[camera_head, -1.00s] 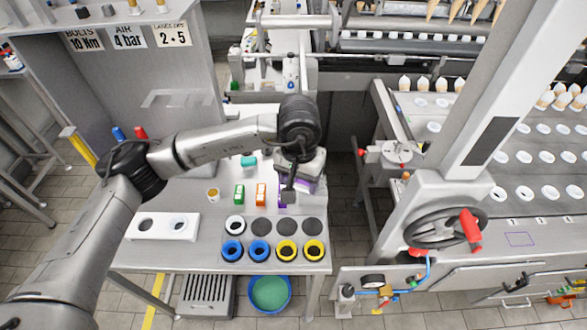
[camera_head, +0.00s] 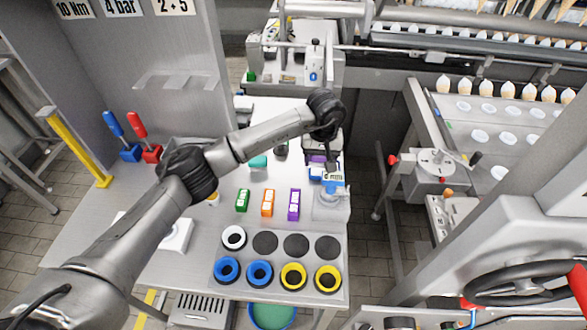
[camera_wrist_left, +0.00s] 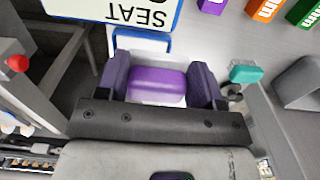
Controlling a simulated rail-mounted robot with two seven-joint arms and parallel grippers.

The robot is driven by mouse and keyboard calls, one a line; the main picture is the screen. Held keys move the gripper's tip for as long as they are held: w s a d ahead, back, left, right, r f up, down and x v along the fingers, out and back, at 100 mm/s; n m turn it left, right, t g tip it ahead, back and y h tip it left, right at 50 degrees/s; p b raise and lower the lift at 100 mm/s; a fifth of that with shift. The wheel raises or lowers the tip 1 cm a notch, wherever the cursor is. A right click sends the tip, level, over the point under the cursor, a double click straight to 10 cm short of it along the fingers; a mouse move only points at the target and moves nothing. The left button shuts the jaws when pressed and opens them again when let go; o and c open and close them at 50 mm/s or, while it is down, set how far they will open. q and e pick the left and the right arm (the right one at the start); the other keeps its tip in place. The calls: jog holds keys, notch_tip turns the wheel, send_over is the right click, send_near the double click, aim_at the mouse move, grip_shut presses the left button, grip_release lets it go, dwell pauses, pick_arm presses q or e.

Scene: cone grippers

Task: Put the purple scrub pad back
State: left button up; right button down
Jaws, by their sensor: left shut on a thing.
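The purple scrub pad (camera_wrist_left: 157,86) is between the two fingers of my left gripper (camera_wrist_left: 160,82) in the left wrist view, and the gripper is shut on it. In the head view the gripper (camera_head: 322,162) is over the right edge of the table, and only a sliver of purple pad (camera_head: 317,158) shows under the wrist. A white sign with a blue frame (camera_wrist_left: 120,12) reading SEAT is just ahead of the fingers. Whether the pad touches anything below is hidden. My right gripper is not in view.
Green (camera_head: 243,200), orange (camera_head: 268,203) and purple (camera_head: 294,204) boxes stand in a row nearer me. Blue and yellow rings sit at the front. A gap separates the table from the machine at right.

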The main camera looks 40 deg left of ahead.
pick_arm(q)
send_over(293, 174)
notch_tip(293, 174, down, 6)
jog(key=shift+r+b, duration=0.2)
jog(key=shift+b, duration=0.2)
jog(key=shift+f+b, duration=0.3)
jog(key=shift+f, duration=1.75)
jog(key=shift+f, duration=0.15)
jog(key=o, duration=0.7)
